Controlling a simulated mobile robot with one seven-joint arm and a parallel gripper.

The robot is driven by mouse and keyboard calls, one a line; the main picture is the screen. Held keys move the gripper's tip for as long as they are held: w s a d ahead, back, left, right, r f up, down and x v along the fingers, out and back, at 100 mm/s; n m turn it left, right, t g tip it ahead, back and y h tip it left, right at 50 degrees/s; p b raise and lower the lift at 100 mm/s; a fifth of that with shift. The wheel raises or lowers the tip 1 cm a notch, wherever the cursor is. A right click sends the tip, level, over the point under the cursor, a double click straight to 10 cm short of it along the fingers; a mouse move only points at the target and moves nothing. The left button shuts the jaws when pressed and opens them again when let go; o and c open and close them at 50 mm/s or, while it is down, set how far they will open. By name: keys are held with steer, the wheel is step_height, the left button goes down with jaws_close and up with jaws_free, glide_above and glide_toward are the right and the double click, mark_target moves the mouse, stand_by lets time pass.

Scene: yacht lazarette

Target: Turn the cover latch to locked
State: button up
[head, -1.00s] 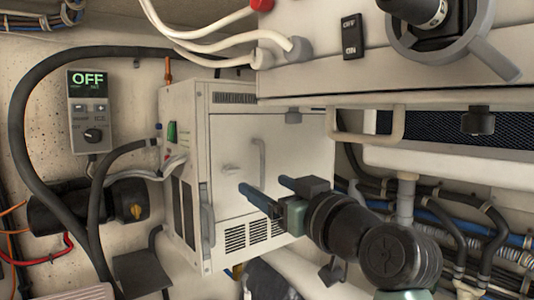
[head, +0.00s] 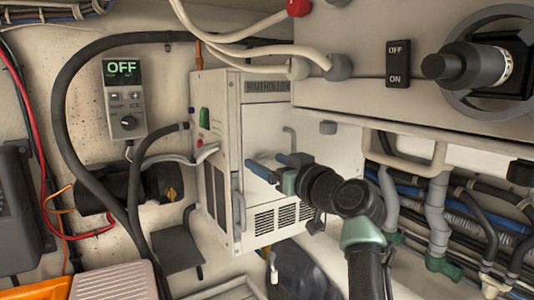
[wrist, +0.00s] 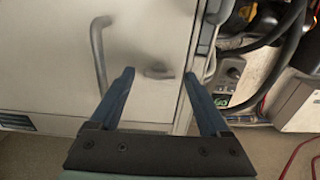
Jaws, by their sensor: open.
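The beige box's front cover (head: 265,120) faces me in the head view and fills the left of the wrist view (wrist: 55,75). In the wrist view the cover latch (wrist: 158,72), a small oval grey-beige knob, sits near the cover's edge. My gripper (head: 265,160) has two blue fingers, open and empty, pointing at the cover. In the wrist view my gripper (wrist: 158,76) has its fingertips on either side of the latch; I cannot tell whether they touch it. In the head view I cannot make out the latch near the fingertips. A bar handle (wrist: 98,50) is left of the latch.
A control panel (head: 123,95) reading OFF hangs on the wall at the left. A black hose (head: 63,130) loops beside it. A box with an ON/OFF switch (head: 398,64) overhangs at upper right. Pipes and cables (head: 450,215) crowd the lower right.

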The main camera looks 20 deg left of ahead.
steer(key=shift+w+a, duration=0.4)
steer(key=shift+a, duration=0.05)
jaws_close()
